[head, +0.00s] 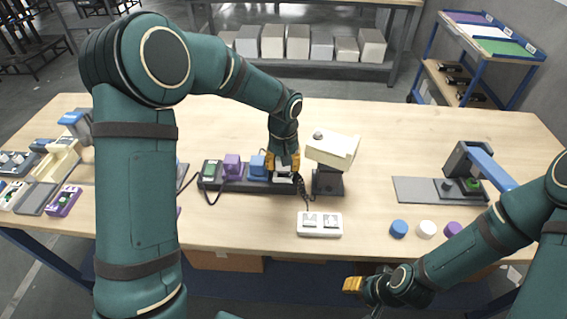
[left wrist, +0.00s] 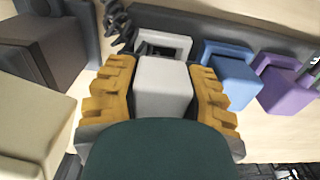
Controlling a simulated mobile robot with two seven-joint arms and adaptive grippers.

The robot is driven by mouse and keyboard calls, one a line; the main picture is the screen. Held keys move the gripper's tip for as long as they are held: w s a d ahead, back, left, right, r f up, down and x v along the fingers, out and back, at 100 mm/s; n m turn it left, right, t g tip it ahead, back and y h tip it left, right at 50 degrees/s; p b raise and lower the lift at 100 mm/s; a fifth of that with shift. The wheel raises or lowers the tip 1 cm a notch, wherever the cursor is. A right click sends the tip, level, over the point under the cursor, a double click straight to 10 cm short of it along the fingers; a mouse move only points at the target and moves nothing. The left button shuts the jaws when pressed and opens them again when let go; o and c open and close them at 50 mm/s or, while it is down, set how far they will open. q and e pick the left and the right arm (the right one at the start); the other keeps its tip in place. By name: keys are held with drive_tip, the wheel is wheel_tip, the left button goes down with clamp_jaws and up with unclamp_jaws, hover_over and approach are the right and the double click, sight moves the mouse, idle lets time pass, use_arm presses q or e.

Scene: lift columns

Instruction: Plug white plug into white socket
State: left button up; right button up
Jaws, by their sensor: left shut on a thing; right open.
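My left gripper (head: 283,163) is shut on the white plug (left wrist: 164,88), a pale block between its yellow fingers. The white socket (left wrist: 180,43) is a white frame with a dark opening, directly beyond the plug in the left wrist view. It is at the right end of the dark socket strip (head: 226,186). The plug is over the socket and hides part of it; I cannot tell whether it is seated. My right gripper (head: 355,285) is open and empty, off the table's front edge.
A blue plug (head: 257,165) and a purple plug (head: 232,164) stand beside the white socket, with a green unit (head: 211,170) further left. A cream-headed device (head: 333,148) stands close on the right. A white switch panel (head: 319,224) lies in front.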

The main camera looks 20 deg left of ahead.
use_arm(q)
drive_tip(key=shift+f+b, duration=0.65)
drive_tip(key=shift+f, duration=0.25)
idle(0.7)
drive_tip(key=shift+s, duration=0.1)
drive_tip(key=o, duration=1.1)
drive_tip(key=shift+o, duration=0.7)
drive_tip(key=shift+a, duration=0.1)
drive_tip(key=shift+a+r+p, duration=0.1)
drive_tip(key=shift+r+p, duration=0.7)
drive_tip(key=shift+r, duration=0.25)
drive_tip(key=shift+d+r+p, duration=0.2)
drive_tip(key=shift+r+p, duration=1.45)
drive_tip(key=shift+r, duration=0.85)
